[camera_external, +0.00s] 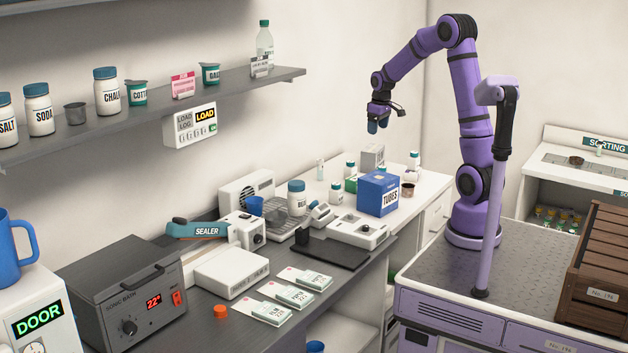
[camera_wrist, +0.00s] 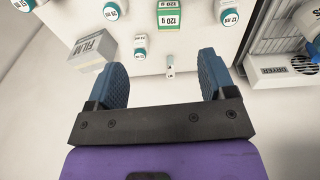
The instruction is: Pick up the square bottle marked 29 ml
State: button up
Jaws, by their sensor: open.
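My gripper (camera_external: 378,124) hangs in the air above the far counter, pointing down. In the wrist view its two blue fingers (camera_wrist: 163,80) are spread apart with nothing between them. Several small white bottles with teal caps stand below: one (camera_wrist: 110,9) at top middle, one (camera_wrist: 230,15) at upper right, one (camera_wrist: 22,5) at the top left corner, and one (camera_wrist: 140,45) just beyond the left finger. Their ml labels are too small for me to tell which reads 29. In the external view, small bottles (camera_external: 349,169) (camera_external: 336,192) (camera_external: 413,160) stand on the counter.
A green box (camera_wrist: 170,16) marked 120 g and a grey FILM box (camera_wrist: 93,49) stand close by. A blue TUBES box (camera_external: 377,193) stands at the counter's front. A dryer (camera_wrist: 283,70) is at right in the wrist view. A shelf (camera_external: 200,88) runs along the wall.

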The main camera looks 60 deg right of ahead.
jog(key=g, duration=0.1)
send_over(382, 168)
jog(key=shift+y, duration=0.3)
notch_tip(382, 168, down, 14)
jog(key=shift+w+d+f, duration=0.1)
jog(key=shift+d+f, duration=0.05)
notch_tip(382, 168, down, 6)
jog(key=shift+d+r, duration=0.1)
jog(key=shift+r, duration=0.15)
jog(key=shift+w+d+f, duration=0.1)
jog(key=shift+d+f, duration=0.1)
jog(key=shift+f, duration=1.15)
jog(key=shift+w+d+f, duration=0.1)
jog(key=shift+d+f, duration=0.05)
jog(key=shift+f, duration=1.2)
jog(key=c, duration=1)
